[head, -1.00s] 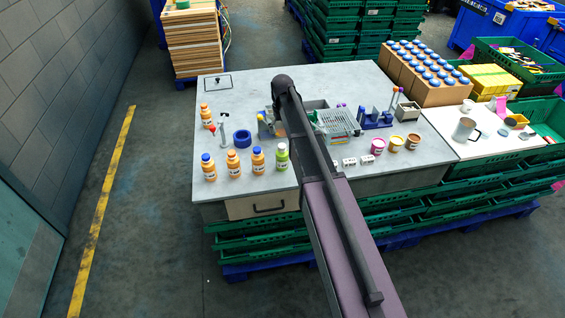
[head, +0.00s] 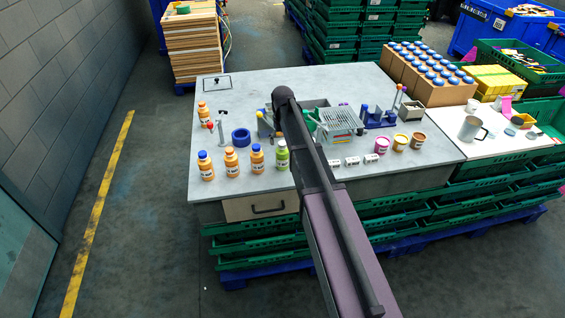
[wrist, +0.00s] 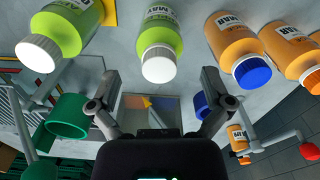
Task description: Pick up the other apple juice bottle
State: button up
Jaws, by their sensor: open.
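Two green bottles with white caps show in the wrist view. One green bottle (wrist: 158,22) is at top centre, in line with the gap between my fingers. The other green bottle (wrist: 72,28) is at top left, beside a yellow patch. In the head view one green bottle (head: 282,157) stands at the table's front, just left of my arm; the other cannot be made out there. My gripper (wrist: 160,80) is open, with nothing between its fingers. In the head view my arm hides the gripper. I cannot read the labels clearly.
Orange bottles (head: 231,163) stand in a row left of the green bottle, with another orange bottle (head: 203,111) farther back. A blue ring (head: 241,137) and a wire rack (head: 341,122) sit behind the row. Small cups (head: 382,145) stand at right.

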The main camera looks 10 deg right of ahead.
aim_at(282, 149)
jog(key=shift+f, duration=0.2)
dwell(0.3)
jog(key=shift+w+f+b, duration=0.2)
jog(key=shift+f+b, duration=2.35)
jog(key=shift+b, duration=0.05)
jog(key=shift+c, duration=0.2)
jog(key=c, duration=1.1)
jog(key=shift+r, duration=0.15)
jog(key=shift+r+p, duration=1.7)
jog(key=shift+p, duration=0.1)
jog(key=s+d+r+p, duration=0.1)
jog(key=s+d, duration=0.1)
jog(key=s, duration=1.4)
jog(key=shift+r, duration=0.2)
jog(key=shift+w, duration=0.1)
